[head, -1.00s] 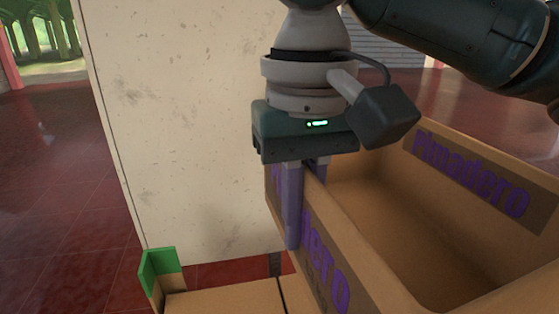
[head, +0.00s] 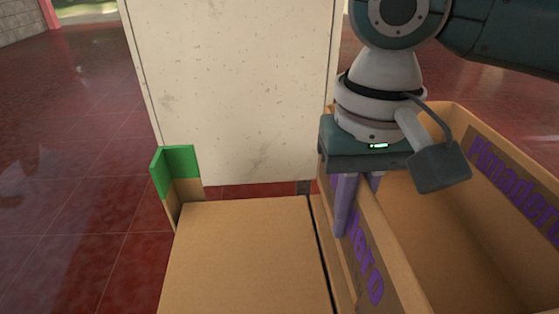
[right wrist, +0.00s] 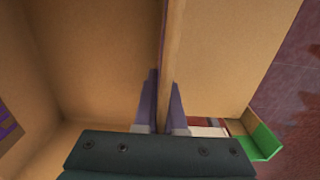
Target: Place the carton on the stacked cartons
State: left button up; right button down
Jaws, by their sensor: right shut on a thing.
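An open brown carton (head: 425,215) with purple lettering fills the right of the head view; its inside looks empty. My right gripper (head: 355,208) is shut on its left wall, one finger outside and one inside. In the right wrist view the fingers (right wrist: 163,100) straddle the wall's edge (right wrist: 172,60), with the carton's inside on the left. A flat closed carton top (head: 245,250) lies left of the held carton, likely the stacked cartons; how many are below is hidden. Whether the held carton rests on anything is hidden. My left gripper is out of view.
A corner piece with a green top (head: 176,172) stands at the far left corner of the flat carton top, also in the right wrist view (right wrist: 262,143). A pale, stained panel (head: 235,90) stands behind. Red tiled floor (head: 80,200) is open on the left.

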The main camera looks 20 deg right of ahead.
aim_at(340, 251)
notch_tip(340, 251, down, 5)
jog(key=b, duration=0.3)
jog(key=shift+r, duration=0.35)
jog(key=c, duration=1)
grip_release()
jog(key=shift+f, duration=0.2)
jog(key=shift+w+r, duration=0.1)
jog(key=shift+r, duration=0.05)
notch_tip(340, 251, up, 11)
jog(key=p, duration=0.8)
jog(key=shift+r, duration=0.15)
jog(key=shift+r+p, duration=0.4)
